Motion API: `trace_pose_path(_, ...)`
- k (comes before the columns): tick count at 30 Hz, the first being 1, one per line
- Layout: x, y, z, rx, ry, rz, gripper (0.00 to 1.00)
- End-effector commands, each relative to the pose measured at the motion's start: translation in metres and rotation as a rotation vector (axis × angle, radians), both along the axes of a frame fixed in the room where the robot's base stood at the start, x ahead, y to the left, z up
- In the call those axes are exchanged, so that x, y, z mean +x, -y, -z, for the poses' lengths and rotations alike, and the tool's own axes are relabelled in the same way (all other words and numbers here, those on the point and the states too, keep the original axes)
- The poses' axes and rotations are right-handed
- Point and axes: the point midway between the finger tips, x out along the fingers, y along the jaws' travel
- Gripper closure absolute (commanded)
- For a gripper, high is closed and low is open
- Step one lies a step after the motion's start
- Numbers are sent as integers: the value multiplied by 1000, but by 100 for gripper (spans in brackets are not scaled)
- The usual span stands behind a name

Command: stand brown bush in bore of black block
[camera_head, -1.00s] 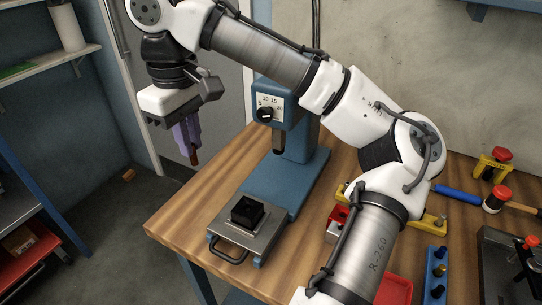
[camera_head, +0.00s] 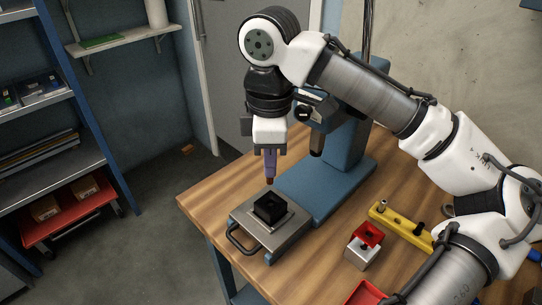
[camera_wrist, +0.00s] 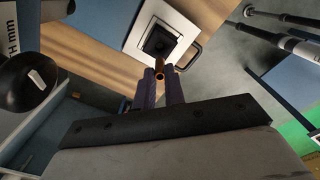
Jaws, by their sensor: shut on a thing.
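The black block (camera_head: 270,208) sits on a metal plate, with its dark square bore facing up. It also shows in the wrist view (camera_wrist: 151,45). My gripper (camera_head: 270,168) is shut on the brown bush (camera_head: 269,181), which sticks out below the purple fingers. The bush hangs about upright above the block, apart from it. In the wrist view my fingers (camera_wrist: 160,85) hold the bush (camera_wrist: 159,66), whose end appears just beside the bore opening. The bush's upper part is hidden between the fingers.
The metal plate (camera_head: 247,218) with a handle lies at the bench's left corner, before the blue press base (camera_head: 325,190). The press column and spindle (camera_head: 316,143) stand close right of my gripper. A red-topped block (camera_head: 364,245) and yellow rack (camera_head: 397,223) lie to the right.

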Motion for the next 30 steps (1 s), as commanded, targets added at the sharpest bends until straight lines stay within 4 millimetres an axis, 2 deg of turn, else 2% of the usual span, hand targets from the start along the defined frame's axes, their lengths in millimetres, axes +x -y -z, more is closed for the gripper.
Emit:
trace_pose_path(16, 0, 0, 42, 0, 1, 5, 100)
trace_pose_path(30, 0, 0, 45, 0, 1, 5, 100)
